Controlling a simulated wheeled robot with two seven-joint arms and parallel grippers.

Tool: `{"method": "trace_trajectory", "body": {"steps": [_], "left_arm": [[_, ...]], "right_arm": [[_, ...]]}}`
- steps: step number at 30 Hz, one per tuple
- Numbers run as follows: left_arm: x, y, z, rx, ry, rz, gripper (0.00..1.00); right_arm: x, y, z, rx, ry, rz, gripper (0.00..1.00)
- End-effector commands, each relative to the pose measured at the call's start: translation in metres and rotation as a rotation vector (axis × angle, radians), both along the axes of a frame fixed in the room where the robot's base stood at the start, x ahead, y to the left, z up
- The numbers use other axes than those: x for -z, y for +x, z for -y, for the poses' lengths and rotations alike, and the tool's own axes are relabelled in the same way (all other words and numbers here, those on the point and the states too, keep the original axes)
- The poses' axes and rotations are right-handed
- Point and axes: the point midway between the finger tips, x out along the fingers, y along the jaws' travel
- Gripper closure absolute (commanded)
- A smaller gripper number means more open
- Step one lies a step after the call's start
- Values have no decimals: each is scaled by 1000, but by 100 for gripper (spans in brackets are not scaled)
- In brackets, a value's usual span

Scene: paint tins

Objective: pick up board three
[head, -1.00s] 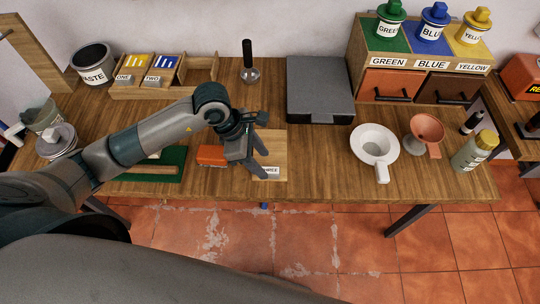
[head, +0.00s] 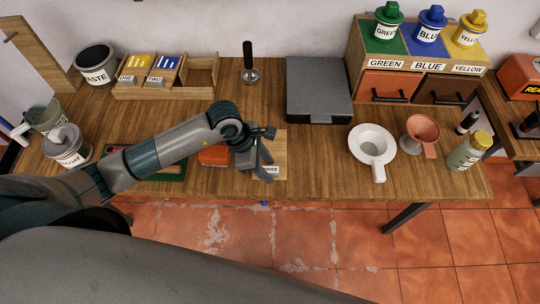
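Board three, a light wooden board (head: 279,147) with a white label at its front edge, lies on the table near the front, left of centre. The label is partly covered, and its last letters show. My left gripper (head: 268,168) is over the left and front part of the board, close to the label. Its fingers look spread apart with nothing between them. I cannot tell whether they touch the board. My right gripper is not in view.
An orange block (head: 214,155) lies just left of the board. A wooden rack (head: 199,92) labelled ONE and TWO has an empty right compartment. A grey case (head: 319,88), a white funnel-like dish (head: 373,143) and a copper funnel (head: 422,131) stand to the right.

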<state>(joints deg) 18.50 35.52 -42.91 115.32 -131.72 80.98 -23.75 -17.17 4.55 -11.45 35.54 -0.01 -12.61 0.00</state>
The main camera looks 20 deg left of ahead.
Motion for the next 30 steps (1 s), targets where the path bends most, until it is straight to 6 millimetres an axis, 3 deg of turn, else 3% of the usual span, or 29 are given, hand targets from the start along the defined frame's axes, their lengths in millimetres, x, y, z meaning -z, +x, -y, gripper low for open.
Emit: {"method": "trace_trajectory", "body": {"steps": [1,4,5,17,26,30], "left_arm": [[0,0,0,0,0,0,72],[0,0,0,0,0,0,96],[0,0,0,0,0,0,100],[-4,1,0,-1,1,2,100],[-37,2,0,2,-1,8,100],[-53,-5,26,5,-4,7,100]], "right_arm": [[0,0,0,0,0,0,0],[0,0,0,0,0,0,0],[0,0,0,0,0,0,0],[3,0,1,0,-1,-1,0],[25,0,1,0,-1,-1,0],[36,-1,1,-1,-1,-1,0]]}}
